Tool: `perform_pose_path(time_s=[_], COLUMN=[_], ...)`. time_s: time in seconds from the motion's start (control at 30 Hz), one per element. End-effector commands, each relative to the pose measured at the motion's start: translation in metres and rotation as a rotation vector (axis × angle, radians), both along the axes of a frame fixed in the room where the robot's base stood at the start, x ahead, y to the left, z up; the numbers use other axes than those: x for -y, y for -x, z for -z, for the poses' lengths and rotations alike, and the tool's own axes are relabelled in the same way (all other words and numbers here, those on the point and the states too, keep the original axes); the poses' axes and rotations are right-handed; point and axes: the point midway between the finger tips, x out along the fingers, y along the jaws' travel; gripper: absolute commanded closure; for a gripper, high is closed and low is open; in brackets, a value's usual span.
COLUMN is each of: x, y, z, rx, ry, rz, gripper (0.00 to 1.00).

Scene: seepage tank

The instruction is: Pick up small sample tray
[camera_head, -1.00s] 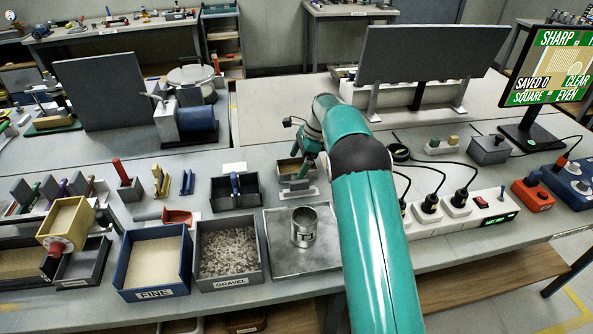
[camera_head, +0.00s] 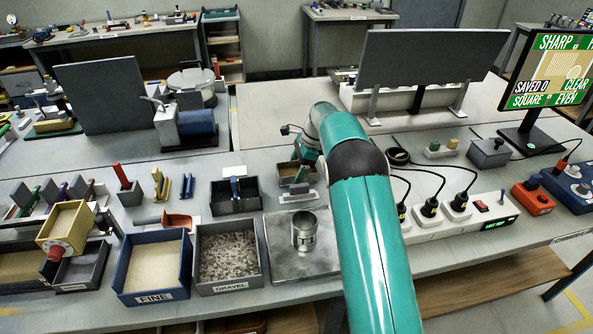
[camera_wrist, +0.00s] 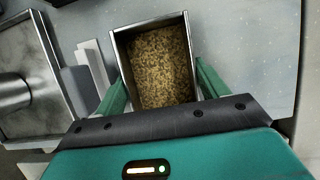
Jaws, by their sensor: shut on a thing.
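In the head view the tray (camera_head: 284,176) shows beyond the metal plate, partly hidden by my teal arm. My gripper (camera_head: 297,178) is there too, small and mostly covered. I cannot tell from these views whether the tray is clear of the bench.
A metal cup (camera_head: 304,232) stands on a square metal plate (camera_head: 285,262) nearer the front edge. The gravel bin (camera_head: 229,287) and fine-sand bin (camera_head: 152,297) stand to the left. A dark caddy (camera_head: 236,205) is close by. Black cables and a power strip (camera_head: 470,217) lie to the right.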

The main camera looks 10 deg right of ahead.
Motion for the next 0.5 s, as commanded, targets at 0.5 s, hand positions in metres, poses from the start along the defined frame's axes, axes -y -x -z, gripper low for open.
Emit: perform_pose_path(time_s=[0.5], x=[0.0], y=[0.033], z=[-0.07], rx=[0.004], ry=[-0.001], rz=[0.001], gripper=[0.58])
